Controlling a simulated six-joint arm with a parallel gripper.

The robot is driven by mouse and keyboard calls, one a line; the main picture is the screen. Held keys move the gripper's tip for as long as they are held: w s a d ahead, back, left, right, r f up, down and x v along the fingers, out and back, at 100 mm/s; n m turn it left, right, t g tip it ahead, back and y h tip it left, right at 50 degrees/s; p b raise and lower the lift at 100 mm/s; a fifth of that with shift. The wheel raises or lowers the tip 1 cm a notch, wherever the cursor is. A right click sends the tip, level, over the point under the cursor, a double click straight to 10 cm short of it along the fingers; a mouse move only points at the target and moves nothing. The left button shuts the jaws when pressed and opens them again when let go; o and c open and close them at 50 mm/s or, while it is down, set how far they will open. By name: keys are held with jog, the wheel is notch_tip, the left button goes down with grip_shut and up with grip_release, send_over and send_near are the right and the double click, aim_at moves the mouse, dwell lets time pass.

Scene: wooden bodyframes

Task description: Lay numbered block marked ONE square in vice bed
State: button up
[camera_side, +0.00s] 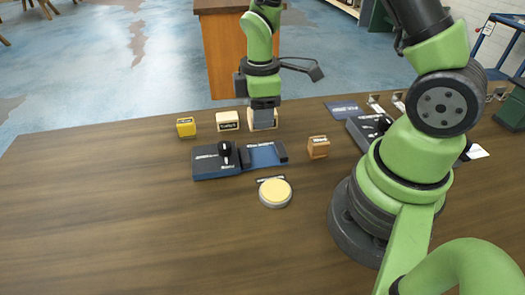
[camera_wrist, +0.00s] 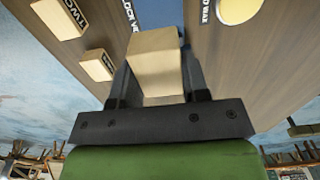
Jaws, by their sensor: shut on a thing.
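My gripper (camera_side: 263,108) points down and is shut on a pale wooden block (camera_side: 262,122), behind the vice. The held block also shows between the fingers in the wrist view (camera_wrist: 157,62). I see no readable number on it, and I cannot tell whether it touches the table. The blue block vice (camera_side: 218,162) lies in front of it, with a dark clamp at the left and a flat blue bed (camera_side: 264,155) at the right. The bed looks empty. In the wrist view, part of the blue vice (camera_wrist: 153,13) shows beyond the block.
A pale labelled block (camera_side: 228,121) and a yellow block (camera_side: 186,127) stand left of my gripper. In the wrist view, one block reads TWO (camera_wrist: 60,15). A brown block (camera_side: 318,147) stands right of the vice. A round cream-topped tin (camera_side: 275,192) lies in front.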

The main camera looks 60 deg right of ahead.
aim_at(261, 157)
notch_tip(261, 157, down, 9)
dwell(0.4)
jog(key=o, duration=0.9)
jog(key=shift+f, duration=0.1)
notch_tip(261, 157, up, 12)
jog(key=shift+f, duration=0.1)
jog(key=s+a+r+m+t+y, duration=0.1)
jog(key=s+a+r+m+t, duration=0.2)
jog(key=s+r+m, duration=0.3)
jog(key=s+a+r+m+t+y, duration=0.1)
jog(key=s+a+r+m+t, duration=0.1)
jog(key=s+r+m+t, duration=0.2)
jog(key=shift+s+a+r+m, duration=0.4)
jog(key=shift+s+r+m, duration=1.15)
jog(key=shift+r, duration=2.55)
